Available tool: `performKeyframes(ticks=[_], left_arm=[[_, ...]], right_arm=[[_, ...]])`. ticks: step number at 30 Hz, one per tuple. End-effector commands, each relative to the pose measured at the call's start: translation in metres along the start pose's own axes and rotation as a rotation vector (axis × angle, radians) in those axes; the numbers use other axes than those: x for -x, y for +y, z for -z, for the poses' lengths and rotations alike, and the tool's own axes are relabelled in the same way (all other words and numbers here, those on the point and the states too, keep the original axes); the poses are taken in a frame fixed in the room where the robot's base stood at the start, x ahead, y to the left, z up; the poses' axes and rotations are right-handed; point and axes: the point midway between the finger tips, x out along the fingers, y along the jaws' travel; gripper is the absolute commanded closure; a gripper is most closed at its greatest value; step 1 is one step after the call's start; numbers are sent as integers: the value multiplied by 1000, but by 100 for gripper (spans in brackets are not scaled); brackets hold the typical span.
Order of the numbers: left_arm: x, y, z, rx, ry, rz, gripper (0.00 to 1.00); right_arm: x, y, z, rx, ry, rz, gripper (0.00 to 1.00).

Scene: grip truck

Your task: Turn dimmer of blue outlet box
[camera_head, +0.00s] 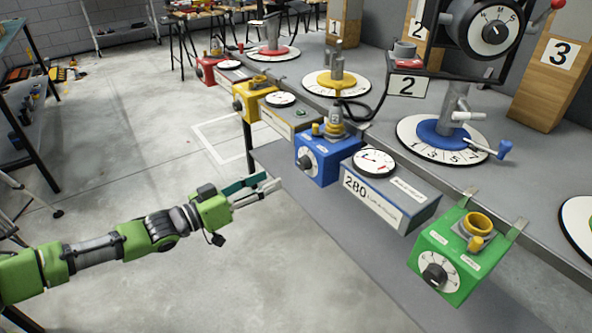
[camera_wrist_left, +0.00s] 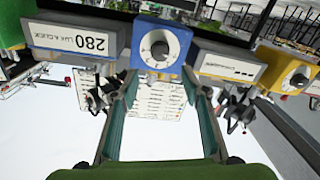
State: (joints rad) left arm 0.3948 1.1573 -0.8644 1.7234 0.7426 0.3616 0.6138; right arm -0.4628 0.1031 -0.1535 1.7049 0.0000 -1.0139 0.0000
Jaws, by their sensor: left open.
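The blue outlet box (camera_head: 330,170) is mounted at the table's front edge in the head view. Its round dimmer (camera_head: 306,161) has a white dial face with a dark knob and faces the front left. My left gripper (camera_head: 272,184) is open and empty, a little left of the dimmer and apart from it. In the left wrist view the blue box (camera_wrist_left: 178,62) appears upside down at the upper middle. Its dimmer (camera_wrist_left: 158,48) lies just beyond and roughly between the open fingertips of my left gripper (camera_wrist_left: 163,82). My right gripper is not in view.
A grey box marked 280 (camera_head: 372,207) stands right of the blue box, with a green outlet box (camera_head: 452,262) farther right. Open floor lies left of the table.

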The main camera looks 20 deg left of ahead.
Motion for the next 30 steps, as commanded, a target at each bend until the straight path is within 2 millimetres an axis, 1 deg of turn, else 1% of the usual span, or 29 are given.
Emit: performKeyframes(ticks=[1,9,12,15,20,27,28,29,30], left_arm=[[-12,1,1,-1,6,-3,58],[-67,0,0,-1,3,-2,58],[-82,0,0,-3,1,0,58],[-92,0,-1,-3,0,0,58],[-100,0,0,-3,-1,0,58],[-100,0,-1,-3,-2,0,58],[-100,0,-1,-3,-2,0,61],[-100,0,-1,-2,-2,0,68],[-100,0,-1,-3,-2,0,79]], right_arm=[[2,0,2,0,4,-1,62],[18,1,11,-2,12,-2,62],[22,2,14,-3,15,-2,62],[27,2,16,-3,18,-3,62],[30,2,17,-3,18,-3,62],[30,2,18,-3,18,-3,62],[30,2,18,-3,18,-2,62],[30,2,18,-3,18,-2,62],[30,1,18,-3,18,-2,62]])
